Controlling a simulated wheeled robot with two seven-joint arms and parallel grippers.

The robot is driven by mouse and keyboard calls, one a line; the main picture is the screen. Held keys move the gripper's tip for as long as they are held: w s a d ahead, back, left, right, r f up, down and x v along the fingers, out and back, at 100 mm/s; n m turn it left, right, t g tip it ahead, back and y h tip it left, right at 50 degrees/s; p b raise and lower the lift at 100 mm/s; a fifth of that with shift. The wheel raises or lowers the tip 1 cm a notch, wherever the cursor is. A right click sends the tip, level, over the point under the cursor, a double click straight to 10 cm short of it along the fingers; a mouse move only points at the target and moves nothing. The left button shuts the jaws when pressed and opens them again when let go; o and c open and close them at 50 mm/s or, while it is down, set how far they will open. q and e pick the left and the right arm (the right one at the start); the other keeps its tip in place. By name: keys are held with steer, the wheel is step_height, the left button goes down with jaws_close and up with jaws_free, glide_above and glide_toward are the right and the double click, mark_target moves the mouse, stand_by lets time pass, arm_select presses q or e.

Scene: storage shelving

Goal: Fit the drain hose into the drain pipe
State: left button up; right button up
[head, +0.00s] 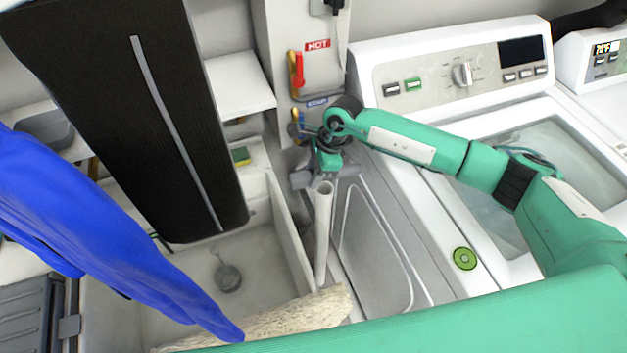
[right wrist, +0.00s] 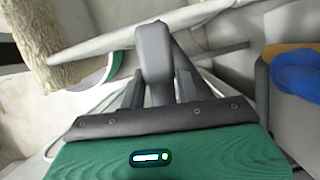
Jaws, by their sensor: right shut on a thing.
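A pale tube (head: 323,235) with an open round top stands nearly upright beside the sink wall; I take it for the drain hose. It also crosses behind the grey fingers in the right wrist view (right wrist: 215,16). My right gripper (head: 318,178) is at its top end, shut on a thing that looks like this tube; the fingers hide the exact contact. The gripper also shows in the right wrist view (right wrist: 165,50). I cannot make out a separate drain pipe for certain. My left gripper is not in view.
The washer (head: 462,75) stands at the right. The sink basin (head: 190,285) holds a drain strainer (head: 228,277). A shaggy, rolled-looking thing (head: 290,318) lies near the tube's foot. A red valve handle (head: 296,70) is on the wall panel. A tall dark panel (head: 100,90) and a blue shape (head: 90,235) fill the left.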

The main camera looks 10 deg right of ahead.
steer(key=shift+f, duration=0.35)
step_height(320, 180, down, 3)
steer(key=shift+f+p, duration=0.2)
steer(key=shift+p, duration=0.25)
steer(key=shift+f, duration=0.25)
steer(key=o, duration=1)
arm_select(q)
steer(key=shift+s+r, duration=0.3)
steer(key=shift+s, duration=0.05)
